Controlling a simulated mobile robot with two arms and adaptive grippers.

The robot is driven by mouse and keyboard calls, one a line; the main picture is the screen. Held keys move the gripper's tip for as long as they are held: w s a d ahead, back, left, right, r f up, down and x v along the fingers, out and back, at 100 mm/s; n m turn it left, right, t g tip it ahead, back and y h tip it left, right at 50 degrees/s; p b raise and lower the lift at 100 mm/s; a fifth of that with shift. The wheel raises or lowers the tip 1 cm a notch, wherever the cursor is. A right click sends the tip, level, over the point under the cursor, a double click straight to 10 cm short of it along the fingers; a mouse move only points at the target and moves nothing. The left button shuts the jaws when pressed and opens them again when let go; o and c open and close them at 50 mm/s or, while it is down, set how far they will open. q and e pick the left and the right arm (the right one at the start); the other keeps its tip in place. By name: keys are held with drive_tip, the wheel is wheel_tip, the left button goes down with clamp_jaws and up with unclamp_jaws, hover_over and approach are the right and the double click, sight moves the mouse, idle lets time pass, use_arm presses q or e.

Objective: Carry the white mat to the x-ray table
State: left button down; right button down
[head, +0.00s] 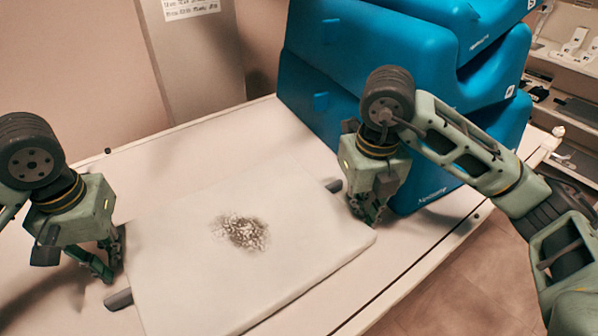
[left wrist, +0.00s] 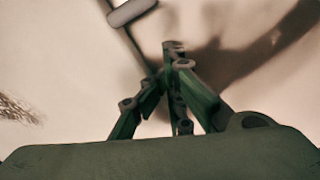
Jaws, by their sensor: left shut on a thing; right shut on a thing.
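The white mat (head: 190,275) is a flat pad with a dark speckled patch at its middle, in the front centre of the head view. A small grey tab shows at its left edge and another near its far right corner. My left gripper (head: 113,262) is shut on the mat's left edge. My right gripper (head: 368,212) is shut on its right edge, near the blue blocks. The left wrist view shows the left gripper's fingers (left wrist: 172,75) close together at the mat's edge, with the mat (left wrist: 65,75) to their left. The exact finger contact is partly hidden.
The mat is over a long pale table top (head: 200,155); I cannot tell whether it touches. Stacked blue foam blocks (head: 345,75) stand at the table's far right. A shelf (head: 575,55) with small items is beyond. Floor (head: 475,275) shows at the lower right.

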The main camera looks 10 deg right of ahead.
use_arm(q)
drive_tip(key=shift+d+f, duration=0.25)
drive_tip(key=shift+f, duration=0.1)
use_arm(e)
drive_tip(key=shift+a+f, duration=0.25)
drive_tip(key=shift+f, duration=0.1)
use_arm(q)
drive_tip(key=shift+r, duration=0.1)
use_arm(e)
drive_tip(key=shift+r, duration=0.15)
use_arm(q)
drive_tip(key=shift+s+a, duration=0.15)
drive_tip(key=shift+a, duration=0.35)
use_arm(e)
drive_tip(key=shift+d, duration=0.5)
use_arm(q)
drive_tip(key=c, duration=1.9)
unclamp_jaws()
drive_tip(key=shift+s+a, duration=0.1)
drive_tip(key=shift+a, duration=0.3)
drive_tip(key=shift+c, duration=0.2)
use_arm(e)
drive_tip(key=shift+d+r, duration=0.15)
drive_tip(key=shift+d, duration=0.25)
drive_tip(key=c, duration=1.9)
unclamp_jaws()
